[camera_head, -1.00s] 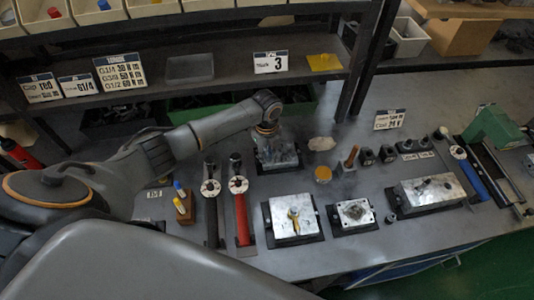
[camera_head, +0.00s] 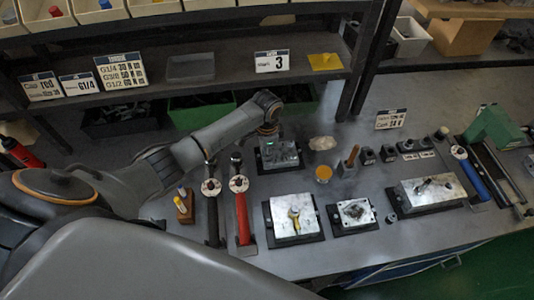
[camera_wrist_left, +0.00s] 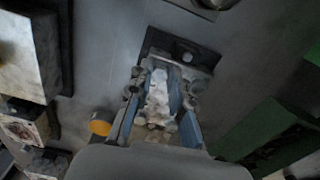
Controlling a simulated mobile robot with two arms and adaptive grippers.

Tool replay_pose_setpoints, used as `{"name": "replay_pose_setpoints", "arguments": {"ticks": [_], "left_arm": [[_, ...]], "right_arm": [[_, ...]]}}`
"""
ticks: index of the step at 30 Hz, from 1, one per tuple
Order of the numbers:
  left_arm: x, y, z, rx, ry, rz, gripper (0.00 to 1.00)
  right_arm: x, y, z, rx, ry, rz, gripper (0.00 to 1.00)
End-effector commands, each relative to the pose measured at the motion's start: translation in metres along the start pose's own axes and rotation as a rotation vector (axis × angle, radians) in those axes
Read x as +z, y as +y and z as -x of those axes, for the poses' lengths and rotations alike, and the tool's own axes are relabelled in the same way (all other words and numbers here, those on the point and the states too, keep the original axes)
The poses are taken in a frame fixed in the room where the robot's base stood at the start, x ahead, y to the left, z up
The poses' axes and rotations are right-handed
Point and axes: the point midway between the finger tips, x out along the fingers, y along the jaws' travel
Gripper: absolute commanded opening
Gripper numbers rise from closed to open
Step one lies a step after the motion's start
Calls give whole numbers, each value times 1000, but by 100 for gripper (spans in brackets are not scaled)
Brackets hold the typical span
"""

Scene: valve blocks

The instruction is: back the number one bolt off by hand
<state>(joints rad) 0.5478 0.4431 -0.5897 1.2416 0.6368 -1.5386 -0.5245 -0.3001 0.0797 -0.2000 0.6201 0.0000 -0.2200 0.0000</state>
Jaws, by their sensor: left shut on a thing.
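A metal valve block (camera_head: 287,157) sits on a dark base at the back of the bench. My left gripper (camera_head: 270,143) points down onto the top of this block. In the left wrist view my left gripper (camera_wrist_left: 162,98) has its two fingers on either side of the pale block top (camera_wrist_left: 158,88). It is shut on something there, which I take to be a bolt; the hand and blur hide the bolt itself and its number. My right gripper is not in view.
A block with a yellow-handled part (camera_head: 294,217) and a smaller block (camera_head: 355,212) lie nearer the front. A larger block (camera_head: 428,191) lies farther right.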

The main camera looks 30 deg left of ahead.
Motion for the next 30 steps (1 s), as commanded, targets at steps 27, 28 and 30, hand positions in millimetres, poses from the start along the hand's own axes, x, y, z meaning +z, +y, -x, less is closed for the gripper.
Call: {"name": "replay_pose_setpoints", "arguments": {"ticks": [27,28,30], "left_arm": [[-1,-1,22,-2,4,19,46],[-1,-1,28,-2,3,18,46],[-1,-1,43,-4,4,18,46]], "right_arm": [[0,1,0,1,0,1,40],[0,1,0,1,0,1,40],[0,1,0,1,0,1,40]]}}
